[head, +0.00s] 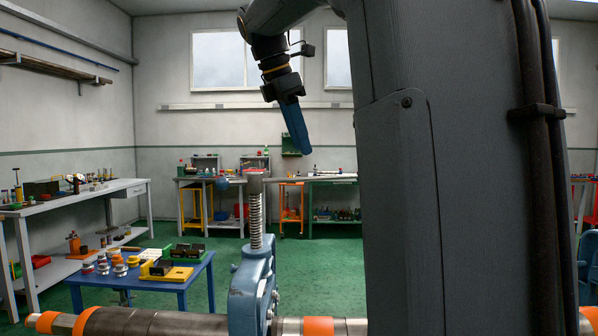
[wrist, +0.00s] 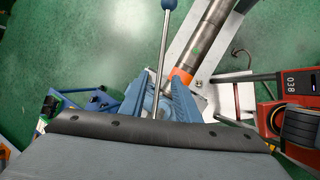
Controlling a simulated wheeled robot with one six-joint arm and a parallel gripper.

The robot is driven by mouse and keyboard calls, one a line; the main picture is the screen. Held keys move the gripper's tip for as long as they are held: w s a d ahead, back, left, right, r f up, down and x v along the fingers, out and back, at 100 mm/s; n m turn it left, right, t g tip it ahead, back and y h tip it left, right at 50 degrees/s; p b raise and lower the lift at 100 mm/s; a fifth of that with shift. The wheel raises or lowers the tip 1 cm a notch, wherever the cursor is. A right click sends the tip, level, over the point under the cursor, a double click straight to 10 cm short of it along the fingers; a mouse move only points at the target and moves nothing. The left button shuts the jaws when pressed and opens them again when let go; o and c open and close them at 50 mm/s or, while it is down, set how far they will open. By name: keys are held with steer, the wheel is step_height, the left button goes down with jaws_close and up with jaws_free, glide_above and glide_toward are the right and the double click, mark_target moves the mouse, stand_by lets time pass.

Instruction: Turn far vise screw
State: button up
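In the head view a blue pipe vise (head: 250,292) stands in the foreground with its threaded vise screw (head: 256,218) upright. It clamps a long pipe (head: 165,322) lying across the bottom. My gripper (head: 303,148) hangs high in mid-air to the right of the screw, blue fingers pointing down. In the wrist view my gripper (wrist: 156,84) has its two blue fingers spread apart. A metal handle bar (wrist: 165,45) with a blue ball end (wrist: 169,5) shows between them, with blue vise parts below. I cannot tell which vise that is, and no contact shows.
A pipe (wrist: 212,35) with an orange band lies right of the bar in the wrist view. A red tool marked 038 (wrist: 292,85) is at the right edge. In the head view a blue table (head: 185,285) and a grey workbench (head: 60,205) stand left; green floor lies between.

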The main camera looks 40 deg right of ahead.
mark_target(309, 179)
steer(key=x, duration=0.7)
steer(key=shift+f, duration=0.2)
jaws_close()
